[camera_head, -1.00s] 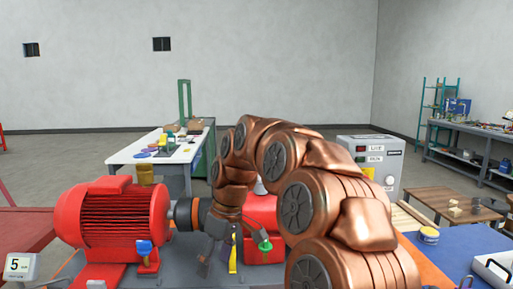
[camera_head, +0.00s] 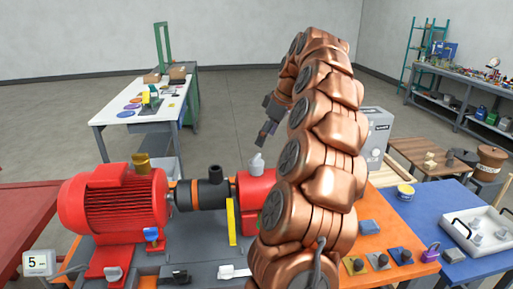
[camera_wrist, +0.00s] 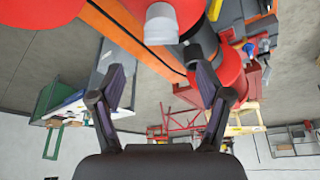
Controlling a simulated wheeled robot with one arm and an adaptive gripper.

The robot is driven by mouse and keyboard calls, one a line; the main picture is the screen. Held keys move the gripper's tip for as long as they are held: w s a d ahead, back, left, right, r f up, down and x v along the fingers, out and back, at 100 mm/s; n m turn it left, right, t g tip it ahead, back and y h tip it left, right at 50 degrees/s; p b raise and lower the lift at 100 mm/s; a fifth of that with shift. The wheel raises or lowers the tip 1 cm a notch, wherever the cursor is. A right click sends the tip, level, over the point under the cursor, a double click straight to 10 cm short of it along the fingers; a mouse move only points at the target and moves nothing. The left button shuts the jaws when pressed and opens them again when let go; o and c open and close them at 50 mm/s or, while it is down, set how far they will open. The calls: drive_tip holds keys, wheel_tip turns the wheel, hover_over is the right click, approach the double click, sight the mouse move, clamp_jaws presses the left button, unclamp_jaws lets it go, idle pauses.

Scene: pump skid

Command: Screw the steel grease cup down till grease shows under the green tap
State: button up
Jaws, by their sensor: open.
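The steel grease cup (camera_head: 257,162), pale grey, stands upright on top of the red pump body (camera_head: 252,187) in the head view. In the wrist view the cup (camera_wrist: 160,24) shows at the top, beyond the fingertips and roughly midway between them. My gripper (camera_head: 266,137) is just above the cup in the head view, apart from it. In the wrist view my gripper (camera_wrist: 161,78) is open with nothing between its fingers. The green tap is hidden or nearly so behind my arm. I cannot see any grease.
A red motor (camera_head: 115,205) with a brass cup (camera_head: 140,163) is at left. A blue tap (camera_head: 151,235) and a yellow upright piece (camera_head: 231,222) stand in front. A blue mat with a white tray (camera_head: 485,235) is at right. The air above the pump is clear.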

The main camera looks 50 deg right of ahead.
sight(257, 155)
drive_tip(key=shift+p+x, duration=1.4)
drive_tip(key=shift+x, duration=2.25)
drive_tip(key=shift+a, duration=0.1)
drive_tip(key=c, duration=1.2)
drive_tip(key=shift+o, duration=0.2)
drive_tip(key=shift+f+b, duration=0.15)
drive_tip(key=shift+b, duration=0.45)
